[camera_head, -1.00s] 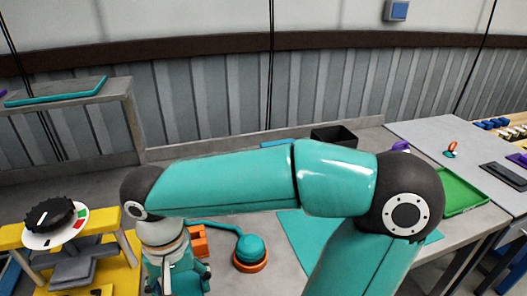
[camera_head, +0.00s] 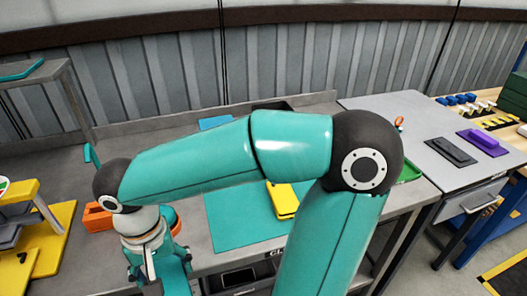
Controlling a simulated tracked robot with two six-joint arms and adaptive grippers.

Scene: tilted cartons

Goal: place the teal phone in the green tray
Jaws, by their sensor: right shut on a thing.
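My right arm reaches across the middle of the view and bends down at the left. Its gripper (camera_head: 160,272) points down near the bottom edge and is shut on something. The held thing is hidden by the gripper and too small to make out. I cannot pick out the teal phone for certain. The green tray (camera_head: 409,171) lies on the bench at the right, mostly hidden behind my arm's dark elbow. It is far to the right of the gripper. My left gripper is out of view.
A teal mat (camera_head: 235,222) bears a yellow item (camera_head: 283,203). An orange block (camera_head: 97,217) stands left of the gripper. At the right, a grey table holds a dark slab (camera_head: 451,152) and a purple one (camera_head: 484,143).

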